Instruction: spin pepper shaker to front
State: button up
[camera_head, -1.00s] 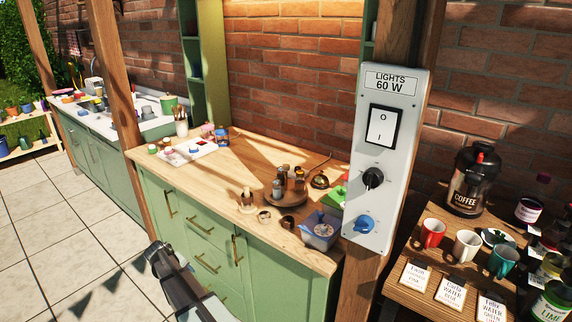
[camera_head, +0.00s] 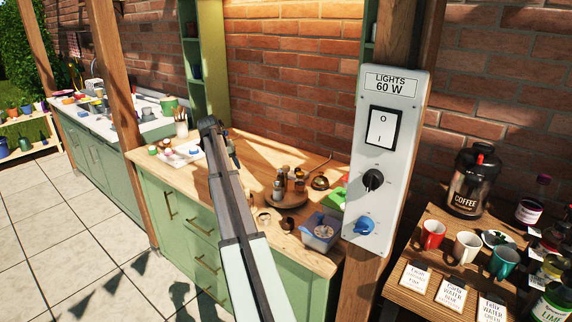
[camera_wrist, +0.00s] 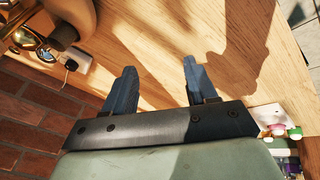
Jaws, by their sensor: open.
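A round wooden turntable (camera_head: 284,204) stands on the wooden counter in the head view and bears several small shakers and jars (camera_head: 299,180). I cannot tell which one is the pepper shaker; labels are too small to read. My gripper (camera_head: 233,150) is in the air over the counter, left of the turntable and apart from it. In the wrist view my gripper (camera_wrist: 160,72) is open, with two dark blue fingers and nothing between them. A rounded wooden piece (camera_wrist: 78,14) cuts into the top left corner there, possibly the turntable.
A white tray (camera_head: 172,158) with small pots lies at the counter's left. A blue-grey bin (camera_head: 320,238) stands at the front right, near brown rings (camera_head: 287,226). A switch panel (camera_head: 388,150) on a post rises at right. A brick wall (camera_head: 290,90) closes the back.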

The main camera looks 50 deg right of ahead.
jog(key=s+d+r+m+y, duration=0.2)
jog(key=s+d+r+m, duration=0.2)
jog(key=s+d+r, duration=0.45)
notch_tip(320, 180, up, 7)
jog(key=m+y, duration=0.3)
jog(key=m, duration=0.1)
send_over(286, 166)
jog(key=shift+g, duration=0.3)
notch_tip(286, 166, down, 13)
jog(key=shift+f, duration=0.2)
jog(key=shift+c, duration=0.2)
jog(key=shift+a, duration=0.1)
grip_shut()
